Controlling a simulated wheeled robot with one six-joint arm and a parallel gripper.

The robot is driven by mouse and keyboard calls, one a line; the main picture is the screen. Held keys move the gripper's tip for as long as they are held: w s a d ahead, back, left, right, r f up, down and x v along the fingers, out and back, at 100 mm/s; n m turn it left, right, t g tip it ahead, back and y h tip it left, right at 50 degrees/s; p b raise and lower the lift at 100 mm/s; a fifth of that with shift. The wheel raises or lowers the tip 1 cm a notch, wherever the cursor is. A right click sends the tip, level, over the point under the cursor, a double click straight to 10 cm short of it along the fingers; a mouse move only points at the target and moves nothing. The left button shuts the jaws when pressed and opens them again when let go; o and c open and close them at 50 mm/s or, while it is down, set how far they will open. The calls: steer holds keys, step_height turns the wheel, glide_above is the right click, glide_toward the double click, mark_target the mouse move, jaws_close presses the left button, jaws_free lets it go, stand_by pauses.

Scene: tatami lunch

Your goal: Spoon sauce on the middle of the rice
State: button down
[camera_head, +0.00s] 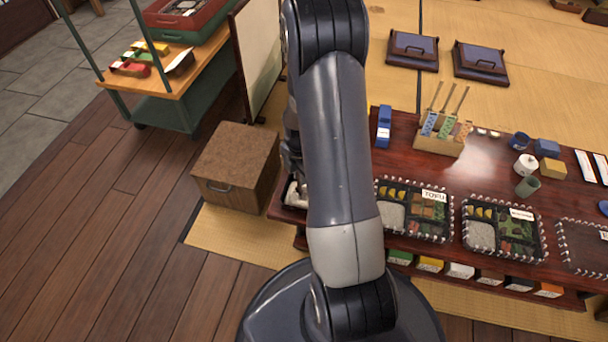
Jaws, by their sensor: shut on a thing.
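Two black lunch boxes stand on the dark red table (450,172), each with a pale block of rice at its lower left. The left box (440,240) has a card reading TOFU, and its rice (391,216) shows a bare-looking top. The second box (535,256) has a card too small to read, and its rice (481,236) is greyish white. My arm fills the middle of the view. My jaws and anything in them are hidden behind it. A small whitish thing (294,193) shows at the table's left end; I cannot tell what it is. No spoon or sauce is clearly visible.
A wooden holder (441,141) with tall sticks and a blue box (384,126) stand at the table's back. Cups and small blocks stand at the right. A third, see-through tray (585,243) is at the right edge. A brown chest (236,165) stands left of the table.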

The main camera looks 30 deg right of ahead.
steer(key=shift+w+a, duration=0.3)
steer(key=shift+w, duration=0.1)
steer(key=shift+w+a, duration=0.65)
steer(key=shift+a, duration=0.1)
steer(key=shift+w+d, duration=0.35)
stand_by(0.8)
steer(key=shift+s, duration=0.1)
steer(key=shift+s+d, duration=0.7)
steer(key=shift+d, duration=0.05)
steer(key=shift+s+d, duration=0.75)
steer(key=shift+s, duration=0.05)
